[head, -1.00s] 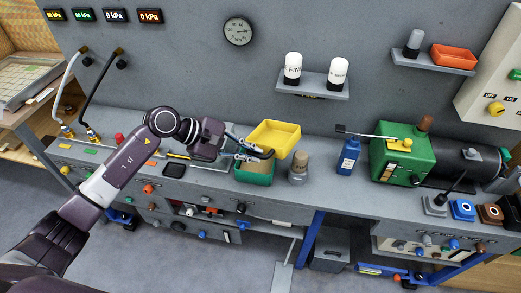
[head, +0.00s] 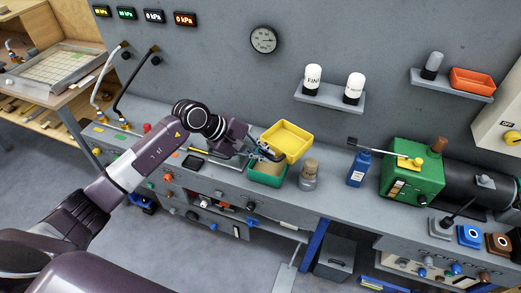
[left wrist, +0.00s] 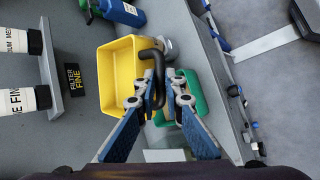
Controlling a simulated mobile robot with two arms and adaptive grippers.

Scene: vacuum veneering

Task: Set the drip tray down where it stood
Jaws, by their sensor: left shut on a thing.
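The drip tray (head: 287,141) is a yellow, open, rectangular tray with a dark hooked handle. My left gripper (head: 264,153) is shut on the handle and holds the tray tilted above the bench. In the left wrist view the two fingers (left wrist: 155,92) sit on either side of the handle, and the yellow tray (left wrist: 116,77) extends to their left. A green bin (head: 267,175) with brownish contents stands on the bench below the tray, partly covered by it. It also shows in the left wrist view (left wrist: 193,98). My right gripper is not in view.
A jar with a tan top (head: 309,172) stands close right of the green bin. Farther right are a blue bottle (head: 359,169) and a green pump (head: 413,179). A wall shelf (head: 331,104) with two white-topped containers is above. A dark pad (head: 194,161) lies left on the bench.

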